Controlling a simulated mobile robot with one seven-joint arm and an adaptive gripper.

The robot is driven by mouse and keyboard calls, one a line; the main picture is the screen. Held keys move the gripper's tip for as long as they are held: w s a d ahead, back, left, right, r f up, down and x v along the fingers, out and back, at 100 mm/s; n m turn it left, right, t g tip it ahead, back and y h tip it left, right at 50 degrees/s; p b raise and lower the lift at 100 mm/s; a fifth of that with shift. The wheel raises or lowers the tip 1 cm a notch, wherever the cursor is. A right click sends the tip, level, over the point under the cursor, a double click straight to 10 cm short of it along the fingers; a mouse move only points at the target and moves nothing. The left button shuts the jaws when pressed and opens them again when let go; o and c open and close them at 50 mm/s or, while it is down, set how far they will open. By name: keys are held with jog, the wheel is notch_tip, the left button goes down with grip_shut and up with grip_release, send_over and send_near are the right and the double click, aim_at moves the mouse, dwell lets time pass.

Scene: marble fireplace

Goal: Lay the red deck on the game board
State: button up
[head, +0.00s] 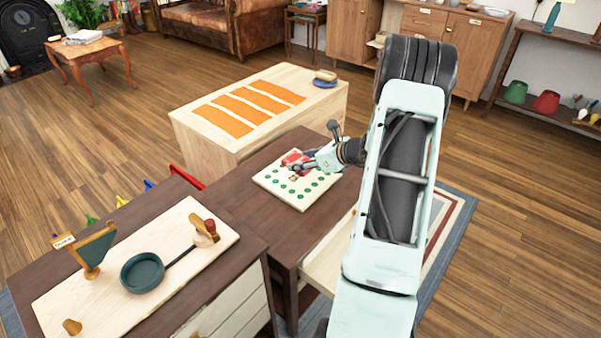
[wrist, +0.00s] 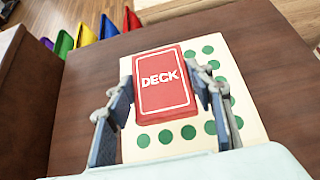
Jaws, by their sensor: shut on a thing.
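The red deck (wrist: 163,84), a box lettered DECK with a white border, is between the fingers of my gripper (wrist: 164,92) in the wrist view. My gripper is shut on its two long sides. The game board (wrist: 165,140) is a cream square with green dots, and it lies on the dark wood table beneath the deck. In the head view the deck (head: 294,158) is over the far left part of the board (head: 297,201), partly hidden by my gripper (head: 299,166). I cannot tell whether the deck touches the board.
The dark wood table (head: 232,205) is clear around the board. A pale cabinet with orange strips (head: 250,107) stands behind it. At the front left, a light board (head: 112,312) holds a green pan (head: 142,273).

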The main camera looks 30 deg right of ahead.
jog(key=w+f, duration=0.1)
jog(key=w+d+f, duration=0.1)
jog(key=f, duration=0.1)
jog(key=shift+w, duration=0.2)
jog(key=shift+w+f+b, duration=0.1)
jog(key=shift+f+b, duration=0.5)
jog(key=shift+f, duration=0.95)
jog(key=shift+f, duration=0.15)
jog(key=o, duration=1.2)
